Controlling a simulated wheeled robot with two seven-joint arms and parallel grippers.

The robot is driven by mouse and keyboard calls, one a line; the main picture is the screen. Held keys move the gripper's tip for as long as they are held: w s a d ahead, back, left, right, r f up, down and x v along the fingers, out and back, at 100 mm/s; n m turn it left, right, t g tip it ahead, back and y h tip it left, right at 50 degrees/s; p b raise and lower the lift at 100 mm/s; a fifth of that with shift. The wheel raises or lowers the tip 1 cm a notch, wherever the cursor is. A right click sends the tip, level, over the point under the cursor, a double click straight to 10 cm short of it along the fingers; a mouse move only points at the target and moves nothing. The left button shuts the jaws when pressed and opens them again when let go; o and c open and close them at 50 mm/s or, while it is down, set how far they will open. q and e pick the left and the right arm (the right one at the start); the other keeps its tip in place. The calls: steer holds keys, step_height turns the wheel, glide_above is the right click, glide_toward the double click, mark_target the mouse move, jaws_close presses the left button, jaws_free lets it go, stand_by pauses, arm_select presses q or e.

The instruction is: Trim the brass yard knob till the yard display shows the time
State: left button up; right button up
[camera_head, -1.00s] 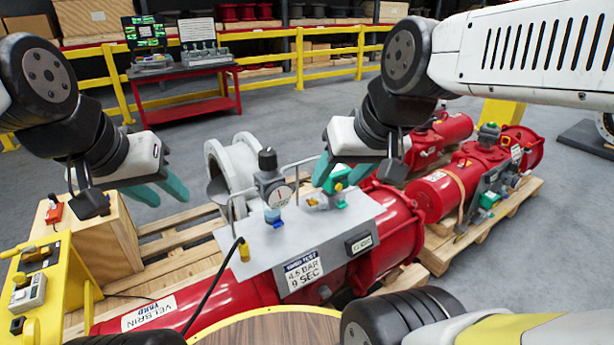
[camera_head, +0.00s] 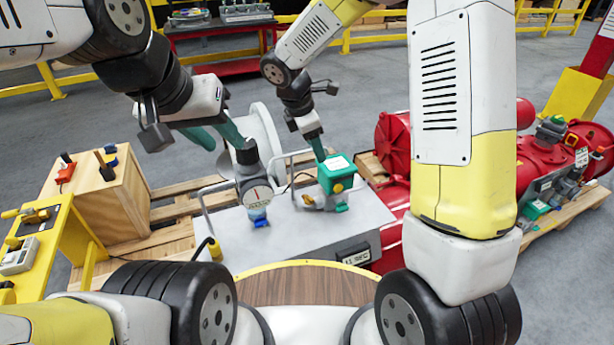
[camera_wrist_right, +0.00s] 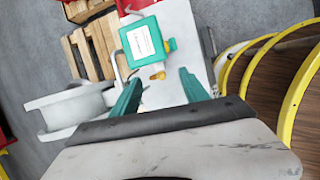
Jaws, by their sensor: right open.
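The brass knob (camera_head: 338,187) sits on the front of a teal box with a white label (camera_head: 337,165) on the grey panel (camera_head: 285,225). In the right wrist view the knob (camera_wrist_right: 158,76) lies just ahead of the fingertips. My right gripper (camera_head: 319,155) is open and comes down just behind the teal box; its fingers (camera_wrist_right: 160,92) are apart with nothing between them. The dark display (camera_head: 356,256) is on the panel's front edge, its reading too small to make out. My left gripper (camera_head: 216,138) is open and empty, behind and left of the pressure gauge (camera_head: 256,194).
The gauge with its black-topped regulator stands left of the knob. Metal handles (camera_head: 210,222) rise from the panel. A wooden crate (camera_head: 105,195) and yellow stand (camera_head: 65,235) are at left. Red actuators (camera_head: 560,165) lie at right. My right arm covers part of the view.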

steer(key=w+a+f+n, duration=0.2)
steer(key=a+f+n, duration=0.15)
steer(key=f, duration=0.25)
glide_toward(309, 198)
steer(key=f, duration=0.1)
steer(key=shift+h, duration=0.3)
steer(key=x, duration=0.7)
steer(key=shift+w+a, duration=0.15)
jaws_close()
